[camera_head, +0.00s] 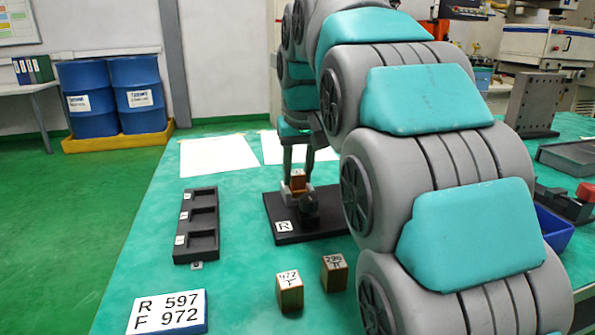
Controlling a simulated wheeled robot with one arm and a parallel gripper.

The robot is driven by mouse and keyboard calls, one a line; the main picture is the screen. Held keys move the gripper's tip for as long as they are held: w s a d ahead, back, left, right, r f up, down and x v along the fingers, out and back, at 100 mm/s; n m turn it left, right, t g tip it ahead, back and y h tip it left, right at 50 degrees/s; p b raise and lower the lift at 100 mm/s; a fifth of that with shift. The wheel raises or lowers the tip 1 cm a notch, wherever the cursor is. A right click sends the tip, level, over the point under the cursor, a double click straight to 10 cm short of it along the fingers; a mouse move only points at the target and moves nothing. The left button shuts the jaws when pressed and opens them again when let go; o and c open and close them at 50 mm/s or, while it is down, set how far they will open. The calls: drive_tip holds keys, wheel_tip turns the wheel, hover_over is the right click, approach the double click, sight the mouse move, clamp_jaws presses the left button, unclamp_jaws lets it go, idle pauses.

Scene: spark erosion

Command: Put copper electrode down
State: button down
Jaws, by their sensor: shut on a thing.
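My gripper (298,186) is shut on a small copper electrode (298,177), pointing down above or at the black plate marked R (285,238). Whether the electrode touches the plate or something on it, I cannot tell. A dark round post (309,210) stands on the plate in front of the gripper. Two more copper-coloured blocks stand upright on the table: one labelled 972 F (290,294), and one (335,274) to its right with a label hard to read. A white sign (167,313) reads R 597, F 972.
A black tray with three compartments (184,258) lies left of the plate and looks empty. White sheets (215,155) lie farther back. At the right are a blue bin (553,228), a grey upright block (532,104) and a red-and-black tool (568,203). My arm hides the table's middle right.

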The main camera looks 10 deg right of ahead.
drive_tip(key=c, duration=0.5)
unclamp_jaws()
drive_tip(key=v, duration=0.7)
drive_tip(key=shift+s+r, duration=0.1)
drive_tip(key=shift+r, duration=0.25)
drive_tip(key=shift+s, duration=0.1)
